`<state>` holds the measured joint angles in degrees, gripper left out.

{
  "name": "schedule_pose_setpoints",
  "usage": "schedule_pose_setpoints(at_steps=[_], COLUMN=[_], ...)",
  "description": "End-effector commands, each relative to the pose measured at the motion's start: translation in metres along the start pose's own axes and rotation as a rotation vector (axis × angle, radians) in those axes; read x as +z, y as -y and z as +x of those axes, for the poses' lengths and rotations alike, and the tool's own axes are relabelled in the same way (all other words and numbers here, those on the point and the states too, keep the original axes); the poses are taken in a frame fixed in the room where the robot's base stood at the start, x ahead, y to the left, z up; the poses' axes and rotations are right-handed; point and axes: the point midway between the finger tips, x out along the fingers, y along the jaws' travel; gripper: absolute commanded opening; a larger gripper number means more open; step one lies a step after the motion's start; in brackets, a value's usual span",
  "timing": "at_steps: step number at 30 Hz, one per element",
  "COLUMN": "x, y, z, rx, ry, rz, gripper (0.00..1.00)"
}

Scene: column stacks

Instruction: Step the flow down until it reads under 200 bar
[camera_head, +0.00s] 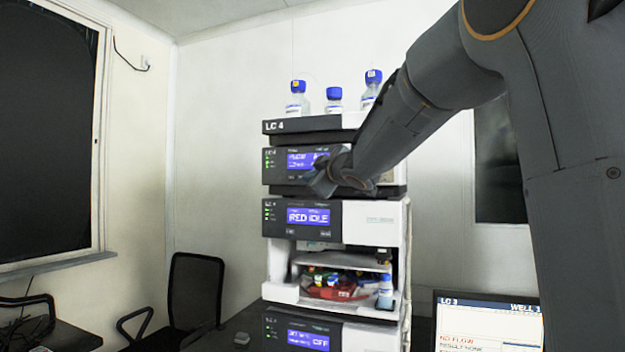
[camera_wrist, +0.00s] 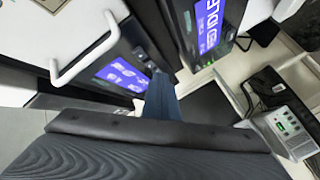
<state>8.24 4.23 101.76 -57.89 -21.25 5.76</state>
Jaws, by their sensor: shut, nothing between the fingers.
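The LC 4 column stack (camera_head: 384,222) stands in the middle of the head view. Its upper module has a blue display (camera_head: 298,160) with white text, apparently starting with "FLOW"; my gripper and arm cover part of it and the panel's lower right. No bar reading is legible. My gripper (camera_head: 322,184) is shut and empty, at the front of this module; contact with a button cannot be told. In the wrist view its fingers (camera_wrist: 160,97) point toward a panel with a blue display (camera_wrist: 122,75), whose text is too small to read.
The module below shows "RED IDLE" (camera_head: 308,216). An open bay beneath holds coloured vials (camera_head: 330,284). Blue-capped bottles (camera_head: 297,100) stand on top. A monitor (camera_head: 488,322) labelled LC 3 reads "NO FLOW" at lower right. A black chair (camera_head: 190,292) stands left.

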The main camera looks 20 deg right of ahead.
Motion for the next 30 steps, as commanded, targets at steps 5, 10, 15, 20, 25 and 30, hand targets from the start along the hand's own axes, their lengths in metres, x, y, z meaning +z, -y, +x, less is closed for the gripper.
schedule_pose_setpoints(at_steps=[5,10,15,20,25,30], x=[0.0,-0.006,-0.014,-0.021,-0.025,-0.025], y=[0.0,0.005,0.013,0.02,0.025,0.025], z=[0.0,-0.007,-0.018,-0.028,-0.034,-0.035], rx=[0.0,0.001,0.001,0.001,0.0,0.0], ry=[0.0,-0.002,-0.003,-0.002,-0.001,-0.001], rz=[0.0,-0.001,-0.001,-0.001,0.0,0.0], gripper=[0.0,0.0,0.0,0.0,0.0,0.0])
